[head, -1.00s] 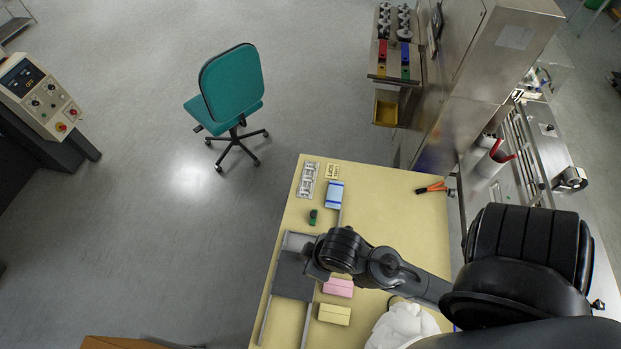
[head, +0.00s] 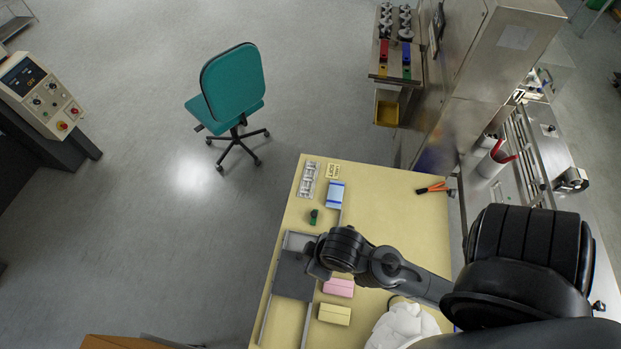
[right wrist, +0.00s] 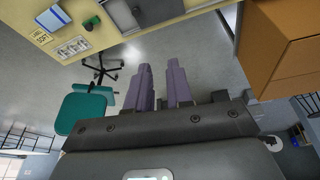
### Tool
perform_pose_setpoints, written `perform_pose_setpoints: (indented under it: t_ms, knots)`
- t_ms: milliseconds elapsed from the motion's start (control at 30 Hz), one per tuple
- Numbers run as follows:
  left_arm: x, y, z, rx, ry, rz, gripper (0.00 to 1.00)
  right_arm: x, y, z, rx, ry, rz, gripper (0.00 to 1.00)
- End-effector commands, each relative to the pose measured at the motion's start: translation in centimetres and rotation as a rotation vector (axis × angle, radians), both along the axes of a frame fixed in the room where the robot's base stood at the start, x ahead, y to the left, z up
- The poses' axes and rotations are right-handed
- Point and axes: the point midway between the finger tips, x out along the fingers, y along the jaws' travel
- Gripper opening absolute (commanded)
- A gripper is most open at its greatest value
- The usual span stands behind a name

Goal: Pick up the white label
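A small pale cream card with dark print (head: 333,171) lies at the far edge of the table; it is the only label-like thing I can make out, and it looks cream rather than pure white. It also shows in the right wrist view (right wrist: 41,37), at upper left beside a clear blister-like tray. My right gripper (right wrist: 162,80) is open and empty, its two purple-grey fingers apart, with floor behind them and the card well off to the left. In the head view my right arm's wrist hides its fingers. My left gripper is not in view.
On the table (head: 400,210) are a clear tray (head: 308,180), a blue-white pack (head: 335,195), a small green-black item (head: 314,216), a grey plate on rails (head: 293,277), pink (head: 338,287) and yellow (head: 334,314) blocks, orange-handled pliers (head: 432,188) and white cloth (head: 402,325).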

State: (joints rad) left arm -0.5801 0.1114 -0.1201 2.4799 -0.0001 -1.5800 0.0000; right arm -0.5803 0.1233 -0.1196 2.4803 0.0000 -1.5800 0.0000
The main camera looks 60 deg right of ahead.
Motion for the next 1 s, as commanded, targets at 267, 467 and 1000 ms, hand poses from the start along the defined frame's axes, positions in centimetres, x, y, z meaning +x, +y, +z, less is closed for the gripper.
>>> perform_pose_setpoints:
  t_ms: [267,467,1000]
  knots:
    - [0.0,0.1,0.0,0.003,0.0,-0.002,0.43,0.0,0.2,0.0,0.007,0.001,-0.004,0.64]
    - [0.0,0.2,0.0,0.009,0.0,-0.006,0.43,0.0,0.2,0.0,0.008,0.001,-0.005,0.85]
    - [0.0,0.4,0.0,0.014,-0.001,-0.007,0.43,-0.3,-0.3,-1.2,0.081,0.035,-0.28,0.85]
